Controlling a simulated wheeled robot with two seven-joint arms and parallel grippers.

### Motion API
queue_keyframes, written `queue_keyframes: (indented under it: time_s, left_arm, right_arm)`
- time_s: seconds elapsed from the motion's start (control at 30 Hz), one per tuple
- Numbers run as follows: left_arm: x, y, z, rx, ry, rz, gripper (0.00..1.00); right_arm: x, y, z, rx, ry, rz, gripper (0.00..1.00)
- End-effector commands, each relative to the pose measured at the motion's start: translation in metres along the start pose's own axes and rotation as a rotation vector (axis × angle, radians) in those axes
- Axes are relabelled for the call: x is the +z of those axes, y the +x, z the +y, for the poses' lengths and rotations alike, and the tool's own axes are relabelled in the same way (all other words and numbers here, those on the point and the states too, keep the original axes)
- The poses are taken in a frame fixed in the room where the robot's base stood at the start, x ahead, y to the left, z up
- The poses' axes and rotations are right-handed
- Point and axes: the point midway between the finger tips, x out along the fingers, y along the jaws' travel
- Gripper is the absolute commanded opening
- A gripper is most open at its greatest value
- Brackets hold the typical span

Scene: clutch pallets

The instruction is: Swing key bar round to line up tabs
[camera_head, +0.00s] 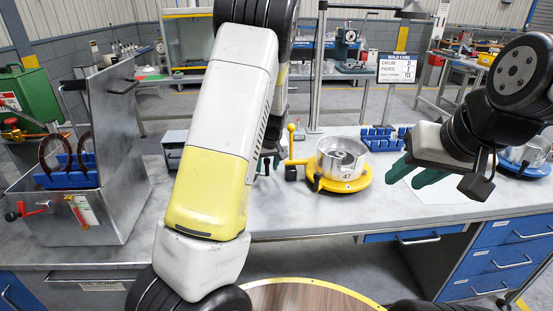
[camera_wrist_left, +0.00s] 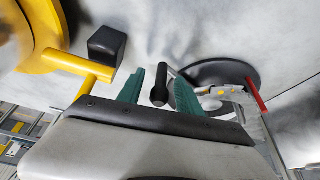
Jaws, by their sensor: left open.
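A metal drum (camera_head: 341,158) sits in a round yellow fixture (camera_head: 346,184) on the bench. A yellow upright lever with a ball top (camera_head: 291,143) stands at its left. In the left wrist view a yellow bar (camera_wrist_left: 78,66) runs beside a black block (camera_wrist_left: 107,46). My left gripper (camera_wrist_left: 160,76) is open; a black knob on a short rod (camera_wrist_left: 159,95) shows between its green fingers, contact unclear. In the head view my arm mostly hides this gripper. My right gripper (camera_head: 414,173) is open and empty, right of the drum. I cannot tell which part is the key bar; the tabs are not discernible.
A blue rack (camera_head: 381,139) stands behind the drum. A metal bin (camera_head: 75,213) with brown rings in a blue holder is at the left. Bench surface in front of the drum is clear.

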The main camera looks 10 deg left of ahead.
Motion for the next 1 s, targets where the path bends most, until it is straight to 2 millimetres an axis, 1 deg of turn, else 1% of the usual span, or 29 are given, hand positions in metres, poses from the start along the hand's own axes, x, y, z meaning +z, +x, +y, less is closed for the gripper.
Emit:
queue_keyframes:
  time_s: [0.07,0.17,0.2,0.3,1.0]
  left_arm:
    - [0.0,-0.0001,-0.0001,0.0,0.0,0.0,0.42]
    - [0.0001,-0.0002,-0.0002,0.0,0.0,0.0,0.24]
    - [0.0001,-0.0002,-0.0002,0.0,0.0,0.0,0.17]
    - [0.0002,-0.0003,-0.0002,0.0,0.0,-0.001,0.0]
    - [0.0004,-0.0004,-0.0002,-0.001,-0.001,-0.001,0.0]
  right_arm:
    - [0.0,0.0,0.0,0.0,0.0,0.0,0.36]
    - [0.0,0.0,0.0,0.0,0.0,0.0,0.36]
    - [0.0,0.0,0.0,0.0,0.0,0.0,0.36]
    - [0.0,0.0,0.0,0.0,0.0,0.0,0.36]
    - [0.0,0.0,0.0,0.0,0.0,0.0,0.36]
